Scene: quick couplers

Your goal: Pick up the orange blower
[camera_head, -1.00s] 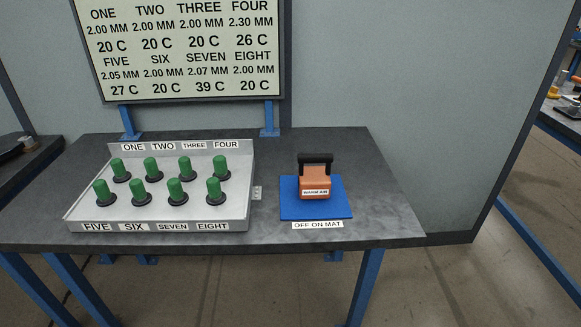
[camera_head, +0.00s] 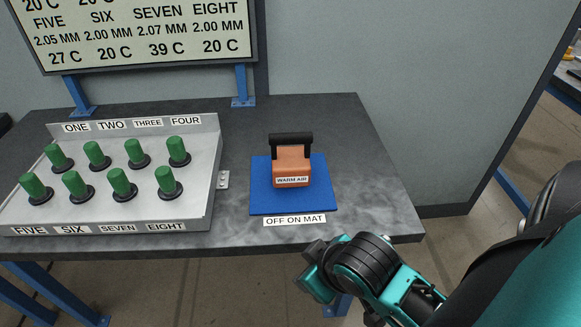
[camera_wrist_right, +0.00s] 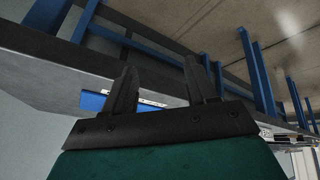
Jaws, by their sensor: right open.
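The orange blower (camera_head: 291,167) stands on a blue mat (camera_head: 262,201) on the dark table in the head view. It has a black handle on top and a white label reading "WARM AIR". My right arm comes in from the lower right, with its wrist in front of the table's edge, below and right of the mat. My right gripper (camera_wrist_right: 164,92) is open and empty in the right wrist view, apart from the blower. The mat's blue edge (camera_wrist_right: 92,101) shows behind its fingers there; the blower cannot be made out. My left gripper is not in view.
A grey tray (camera_head: 212,190) with several green-capped couplers stands left of the mat. A sign board (camera_head: 140,40) on blue posts stands at the back. The table (camera_head: 350,150) is clear right of the mat.

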